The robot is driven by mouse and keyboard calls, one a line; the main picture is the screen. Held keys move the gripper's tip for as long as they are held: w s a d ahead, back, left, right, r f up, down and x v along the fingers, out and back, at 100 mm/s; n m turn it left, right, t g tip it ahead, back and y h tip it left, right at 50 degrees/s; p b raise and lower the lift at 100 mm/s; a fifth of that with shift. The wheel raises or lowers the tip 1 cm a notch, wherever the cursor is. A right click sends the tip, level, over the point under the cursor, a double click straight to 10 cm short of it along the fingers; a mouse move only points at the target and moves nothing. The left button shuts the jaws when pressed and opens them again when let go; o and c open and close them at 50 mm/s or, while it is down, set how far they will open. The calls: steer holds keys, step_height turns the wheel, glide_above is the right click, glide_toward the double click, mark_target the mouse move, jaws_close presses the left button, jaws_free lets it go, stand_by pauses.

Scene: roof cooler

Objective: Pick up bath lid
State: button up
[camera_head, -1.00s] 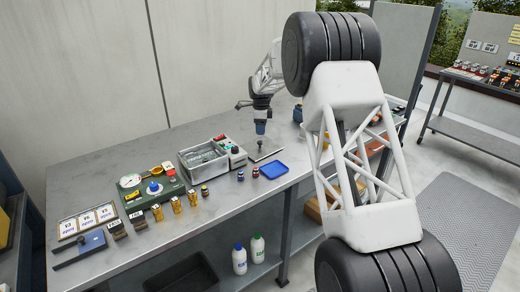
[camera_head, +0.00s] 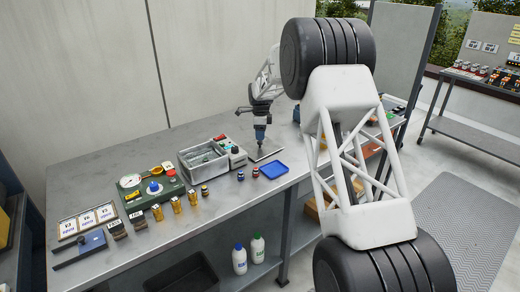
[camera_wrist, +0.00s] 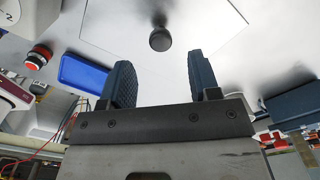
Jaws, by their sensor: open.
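The bath lid (camera_head: 268,155) is a flat, pale metallic plate lying on the bench. Its dark round knob (camera_wrist: 160,38) shows near the top of the wrist view, on the bright plate (camera_wrist: 215,20). My gripper (camera_head: 260,145) points down over the lid in the head view. Its two blue fingers (camera_wrist: 160,65) are apart and empty, with the knob lined up with the gap between them, a little beyond the tips in the wrist view. In the head view the fingers hide the knob, so its exact distance cannot be told.
An open metal bath (camera_head: 187,166) with a control unit (camera_head: 236,154) stands left of the lid. A blue tray (camera_head: 274,169) lies at the front right of it. Small jars (camera_head: 240,175) stand nearby. The bench's back left is clear.

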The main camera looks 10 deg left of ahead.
mark_target(260, 142)
steer(key=shift+f, duration=0.15)
steer(key=shift+a+f, duration=0.15)
steer(key=shift+f, duration=2.35)
steer(key=shift+c, duration=0.3)
jaws_close()
steer(key=shift+w+r, duration=0.1)
steer(key=shift+r, duration=0.05)
steer(key=shift+r, duration=4.9)
